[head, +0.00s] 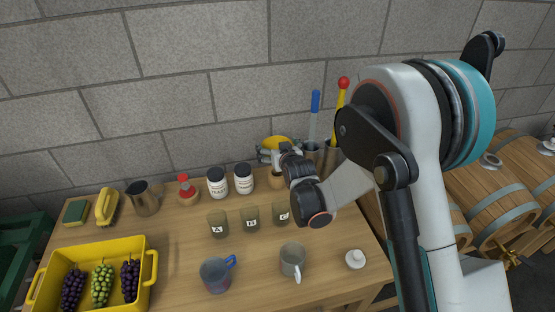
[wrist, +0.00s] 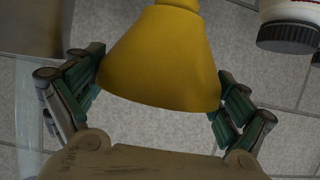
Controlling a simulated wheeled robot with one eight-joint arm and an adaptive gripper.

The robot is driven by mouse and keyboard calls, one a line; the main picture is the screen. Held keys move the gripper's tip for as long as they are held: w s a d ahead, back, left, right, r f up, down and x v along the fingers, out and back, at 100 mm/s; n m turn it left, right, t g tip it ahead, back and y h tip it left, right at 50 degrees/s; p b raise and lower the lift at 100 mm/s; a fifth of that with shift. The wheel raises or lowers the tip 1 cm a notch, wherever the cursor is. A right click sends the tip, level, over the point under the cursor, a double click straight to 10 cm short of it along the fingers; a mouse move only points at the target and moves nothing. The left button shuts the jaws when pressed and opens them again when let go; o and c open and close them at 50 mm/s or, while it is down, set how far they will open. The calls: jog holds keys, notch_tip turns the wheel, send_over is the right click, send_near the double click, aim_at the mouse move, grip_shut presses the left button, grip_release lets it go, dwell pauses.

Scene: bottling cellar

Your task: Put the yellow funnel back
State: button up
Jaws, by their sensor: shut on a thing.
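The yellow funnel (head: 277,141) is at the back of the table in the head view, wide mouth up. It fills the upper middle of the wrist view (wrist: 160,62), where it appears upside down. My gripper (wrist: 158,88) is shut on it, with one green-padded finger on each side of the cone. In the head view my gripper (head: 274,154) is partly hidden by my wrist. A small brown wooden holder (head: 276,181) shows below the funnel. I cannot tell whether the funnel's stem touches it.
White jars (head: 243,179) stand left of the gripper. A steel cup with tools (head: 313,152) stands close right. Labelled cups (head: 250,219), a jug (head: 215,274), a mug (head: 292,261) and a yellow crate of grapes (head: 100,245) are nearer. The stone wall is close behind.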

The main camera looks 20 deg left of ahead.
notch_tip(320, 180, down, 4)
jog(key=shift+f+b, duration=0.2)
jog(key=shift+b, duration=0.3)
jog(key=shift+r, duration=0.1)
jog(key=shift+f+b, duration=0.4)
jog(key=shift+b, duration=0.05)
jog(key=shift+f, duration=0.25)
jog(key=o, duration=0.7)
jog(key=shift+r, duration=0.1)
